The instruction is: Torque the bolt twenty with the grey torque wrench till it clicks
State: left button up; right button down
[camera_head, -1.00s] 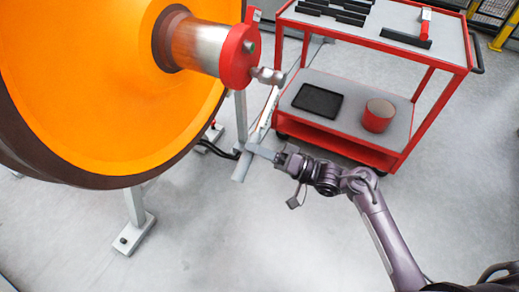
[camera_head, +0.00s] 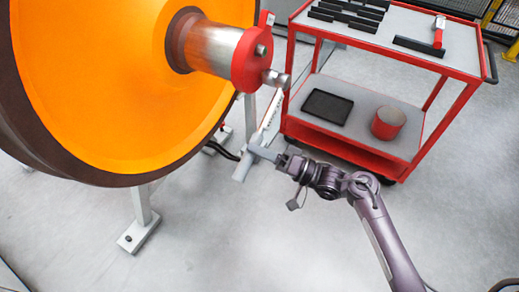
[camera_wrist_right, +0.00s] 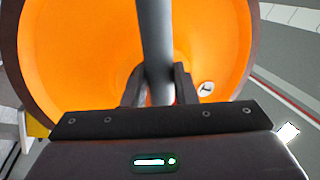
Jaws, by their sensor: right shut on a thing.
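My right gripper (camera_head: 284,162) is shut on the grey torque wrench (camera_head: 262,153), which sticks out to the left of the jaws with a thicker grey crosswise part at its far end. In the right wrist view the grey wrench (camera_wrist_right: 154,35) runs up between the two dark fingers of the gripper (camera_wrist_right: 157,88). The red end cap (camera_head: 246,62) of the wheelset axle carries silver bolt heads (camera_head: 261,50) and a larger silver stub (camera_head: 276,79). I cannot read which is bolt twenty. The wrench is below the cap in the picture, apart from it. My left gripper is out of view.
The large orange wheel (camera_head: 110,80) fills the left side, on a grey stand (camera_head: 140,205). A red trolley (camera_head: 365,160) at the right holds black bars, a black tray (camera_head: 327,106) and a red round container (camera_head: 388,123). The front floor is clear.

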jog(key=r+m+p, duration=0.1)
jog(key=p, duration=0.1)
jog(key=s+r+m+p, duration=0.1)
jog(key=p, duration=0.1)
jog(key=a+r+m+t+p, duration=0.1)
jog(key=p, duration=0.2)
jog(key=shift+s+r, duration=0.2)
jog(key=shift+r, duration=0.2)
jog(key=r+m+p, duration=0.1)
jog(key=p, duration=0.1)
jog(key=r+m+p, duration=0.1)
jog(key=p, duration=0.1)
jog(key=r+m+t+p, duration=0.1)
jog(key=r+p, duration=0.1)
jog(key=shift+s+a+h+p, duration=0.2)
jog(key=shift+s+h+p, duration=0.1)
jog(key=shift+s+h, duration=0.1)
